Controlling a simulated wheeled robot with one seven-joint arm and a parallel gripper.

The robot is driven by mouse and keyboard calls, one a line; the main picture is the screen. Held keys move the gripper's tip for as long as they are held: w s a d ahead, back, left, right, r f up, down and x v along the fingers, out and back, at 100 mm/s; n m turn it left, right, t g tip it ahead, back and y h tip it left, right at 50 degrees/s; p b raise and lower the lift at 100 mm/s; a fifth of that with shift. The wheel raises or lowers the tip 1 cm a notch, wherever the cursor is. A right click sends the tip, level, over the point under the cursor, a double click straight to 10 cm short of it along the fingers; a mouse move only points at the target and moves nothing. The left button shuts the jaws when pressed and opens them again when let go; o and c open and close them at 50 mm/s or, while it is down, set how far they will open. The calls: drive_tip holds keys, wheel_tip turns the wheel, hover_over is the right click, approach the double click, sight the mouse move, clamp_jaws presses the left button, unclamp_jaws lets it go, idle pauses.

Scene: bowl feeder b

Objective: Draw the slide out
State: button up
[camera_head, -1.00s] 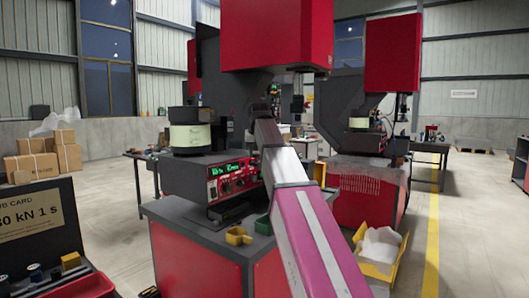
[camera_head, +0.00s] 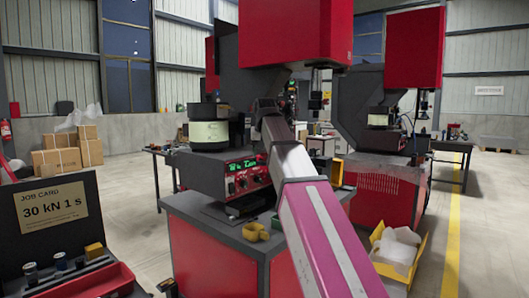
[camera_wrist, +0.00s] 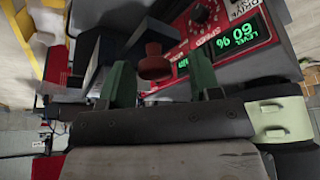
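In the wrist view, my gripper (camera_wrist: 160,72) shows two green fingers standing wide apart. A red round knob (camera_wrist: 155,62) appears between them, just beyond the fingertips, with a visible gap to each finger. It looks like the slide's handle, but the slide behind it is hard to make out among dark blocks. In the head view, the press (camera_head: 222,170) has a red control panel and a dark flat part (camera_head: 232,209) low at its front. My arm crosses in front of the press there, and my gripper and the knob are hidden.
A yellow clamp-like piece (camera_head: 255,232) lies on the press table (camera_head: 205,212). A yellow bin (camera_head: 397,250) with white bags stands at right. A job card (camera_head: 51,204) reading "30 kN 1 s" stands at left by a red tray (camera_head: 85,284). A second press (camera_head: 385,185) is behind.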

drive_tip(key=shift+d+r, duration=0.1)
drive_tip(key=shift+r, duration=0.05)
drive_tip(key=shift+r, duration=0.25)
drive_tip(key=v, duration=1)
drive_tip(key=shift+s, duration=0.2)
